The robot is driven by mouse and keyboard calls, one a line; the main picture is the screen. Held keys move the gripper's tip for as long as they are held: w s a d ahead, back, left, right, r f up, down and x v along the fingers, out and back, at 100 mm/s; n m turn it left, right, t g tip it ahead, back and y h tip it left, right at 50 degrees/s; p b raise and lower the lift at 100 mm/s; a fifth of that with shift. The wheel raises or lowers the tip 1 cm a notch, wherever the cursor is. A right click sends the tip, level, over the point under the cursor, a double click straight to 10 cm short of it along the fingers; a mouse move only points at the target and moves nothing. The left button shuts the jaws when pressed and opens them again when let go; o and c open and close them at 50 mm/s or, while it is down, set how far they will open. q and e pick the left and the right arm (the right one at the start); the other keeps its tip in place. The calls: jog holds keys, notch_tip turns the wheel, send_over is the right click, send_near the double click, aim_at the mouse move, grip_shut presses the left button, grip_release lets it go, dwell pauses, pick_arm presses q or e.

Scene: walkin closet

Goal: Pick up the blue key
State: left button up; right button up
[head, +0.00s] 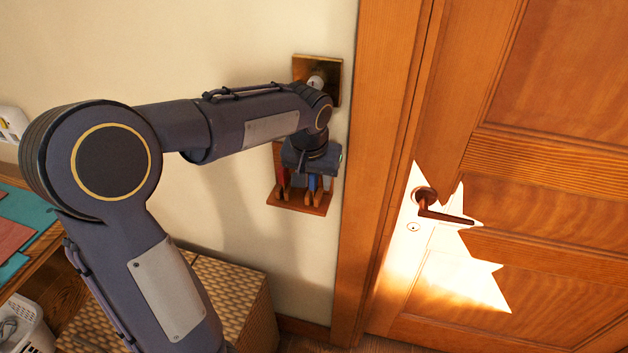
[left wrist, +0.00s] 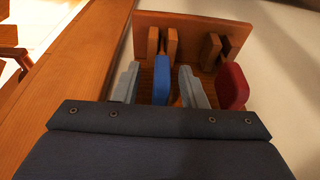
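The blue key (head: 312,183) hangs at a small wooden key rack (head: 299,204) on the wall left of the door. In the left wrist view the blue key (left wrist: 161,80) stands between the two grey fingers of my left gripper (left wrist: 160,86), with a narrow gap on each side. The gripper looks open around it, with no clear contact. A red key (left wrist: 231,87) is just outside the right finger; it also shows in the head view (head: 281,178). My left gripper (head: 308,180) hides much of the rack in the head view. My right gripper is not in view.
Wooden pegs (left wrist: 211,52) stick out from the rack close to the fingers. A brass wall switch plate (head: 300,68) is above. The door frame (head: 375,180) is close on the right, with a door handle (head: 445,216) beyond. A woven box (head: 235,295) stands below left.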

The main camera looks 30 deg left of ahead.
pick_arm(q)
jog(key=shift+f, duration=0.25)
grip_shut()
jog(key=shift+r, duration=0.1)
